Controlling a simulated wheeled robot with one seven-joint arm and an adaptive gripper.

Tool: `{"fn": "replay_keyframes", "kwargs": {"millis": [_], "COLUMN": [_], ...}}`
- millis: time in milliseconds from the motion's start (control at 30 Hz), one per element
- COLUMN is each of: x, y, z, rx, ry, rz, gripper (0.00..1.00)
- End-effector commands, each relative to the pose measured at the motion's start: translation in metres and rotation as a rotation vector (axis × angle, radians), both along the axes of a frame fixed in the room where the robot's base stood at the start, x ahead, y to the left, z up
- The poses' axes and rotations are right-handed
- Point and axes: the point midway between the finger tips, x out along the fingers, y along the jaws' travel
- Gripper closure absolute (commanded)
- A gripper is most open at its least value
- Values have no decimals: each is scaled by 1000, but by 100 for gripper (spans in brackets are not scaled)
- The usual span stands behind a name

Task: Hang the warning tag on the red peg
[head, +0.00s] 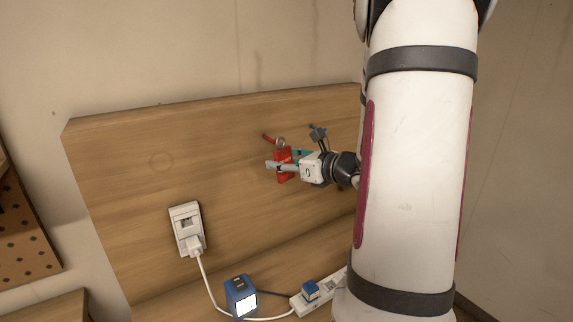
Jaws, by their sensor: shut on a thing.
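The warning tag (285,172) is a small red piece in front of the wooden board. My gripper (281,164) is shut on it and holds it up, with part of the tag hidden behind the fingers. A ring (280,142) shows just above the tag. The red peg (268,138) sticks out of the board at the upper left of the tag, close to the ring. I cannot tell whether the ring is around the peg or only beside it.
A blue peg (312,127) is just above my gripper. A wall socket (186,229) with a plugged white cable is at the lower left. A blue lamp (240,296) and a power strip (318,292) are below. My arm hides the board's right side.

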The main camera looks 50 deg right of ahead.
Motion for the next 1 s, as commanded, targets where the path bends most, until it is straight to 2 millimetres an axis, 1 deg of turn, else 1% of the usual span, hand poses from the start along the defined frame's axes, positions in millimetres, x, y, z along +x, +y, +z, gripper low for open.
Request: {"fn": "replay_keyframes", "kwargs": {"millis": [733, 1000], "x": [40, 50], "y": [-10, -13], "z": [-3, -11], "rx": [-1, -1], "ry": [-1, -1], "rz": [0, 0], "gripper": [78, 78]}}
